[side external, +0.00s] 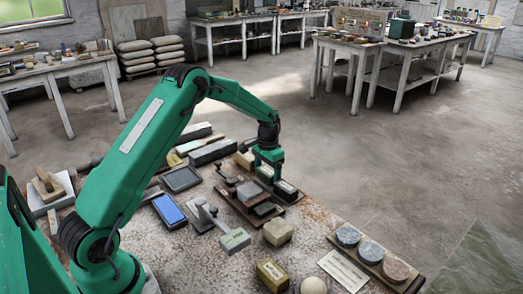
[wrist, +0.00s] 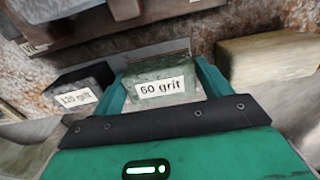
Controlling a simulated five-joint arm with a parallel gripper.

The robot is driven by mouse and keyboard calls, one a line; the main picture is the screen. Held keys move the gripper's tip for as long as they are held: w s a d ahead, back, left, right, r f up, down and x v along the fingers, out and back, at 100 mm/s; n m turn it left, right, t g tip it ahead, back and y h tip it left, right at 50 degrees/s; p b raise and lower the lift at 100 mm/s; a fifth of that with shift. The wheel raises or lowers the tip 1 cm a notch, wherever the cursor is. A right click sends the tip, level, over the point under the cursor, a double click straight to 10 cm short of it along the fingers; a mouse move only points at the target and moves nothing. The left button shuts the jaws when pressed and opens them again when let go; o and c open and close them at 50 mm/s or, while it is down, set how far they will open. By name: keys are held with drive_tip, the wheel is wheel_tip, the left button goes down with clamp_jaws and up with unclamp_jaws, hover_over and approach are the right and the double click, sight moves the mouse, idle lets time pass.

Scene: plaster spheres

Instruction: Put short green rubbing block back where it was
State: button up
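The short green rubbing block (wrist: 160,82), labelled "60 grit", sits between the two teal fingers of my gripper (wrist: 162,90) in the wrist view. Both fingers lie close against its sides, so the gripper appears shut on it. In the side view my gripper (side external: 267,168) points down over the back right end of the wooden rack (side external: 240,206), and the held block is mostly hidden there. A black block (wrist: 78,90), labelled "120 grit", lies just left of the held block in the wrist view. I cannot tell whether the held block touches anything beneath it.
A rough tan block (side external: 278,232), a brass-coloured box (side external: 272,275) and a pale sphere (side external: 313,285) stand nearby. A board with three stone discs (side external: 372,255) is at right. A blue-topped stone (side external: 169,210) lies left.

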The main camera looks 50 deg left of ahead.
sight(267, 172)
drive_tip(key=shift+r, duration=0.15)
wheel_tip(267, 172, up, 12)
idle(0.7)
idle(0.5)
drive_tip(key=s+d+r+t, duration=0.3)
drive_tip(key=s+d+r, duration=0.7)
drive_tip(key=s+r, duration=0.45)
drive_tip(key=s+d+f+t, duration=0.1)
drive_tip(key=s+d, duration=0.1)
drive_tip(key=s, duration=0.6)
drive_tip(key=s+d+f+t, duration=0.1)
drive_tip(key=s+d, duration=0.2)
drive_tip(key=s, duration=0.6)
drive_tip(key=shift+f+t, duration=0.3)
drive_tip(key=shift+f, duration=0.05)
